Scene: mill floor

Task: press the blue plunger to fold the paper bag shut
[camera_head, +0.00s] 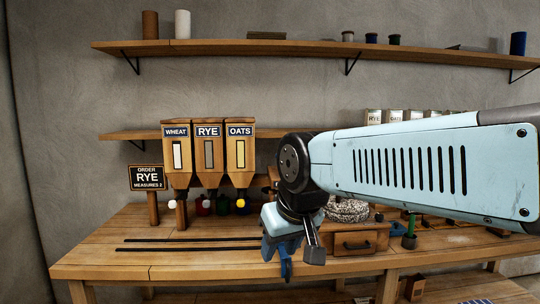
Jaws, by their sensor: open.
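My gripper (290,252) hangs fingers down over the middle of the wooden bench (200,257), at the end of my pale blue arm. Its jaws look apart, and I see nothing held between them. Dark and blue parts overlap at its tip, so the finger shapes are hard to separate. I cannot make out the blue plunger or the paper bag for certain. My arm and gripper cover part of the bench's middle and right, and may hide them.
Wheat, rye and oats dispensers (208,150) stand at the back left. An order sign (148,178) reads rye, measures 2. Two dark rails (190,244) lie on the bench. A drawer box (355,243) stands right of my gripper. The bench's front left is clear.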

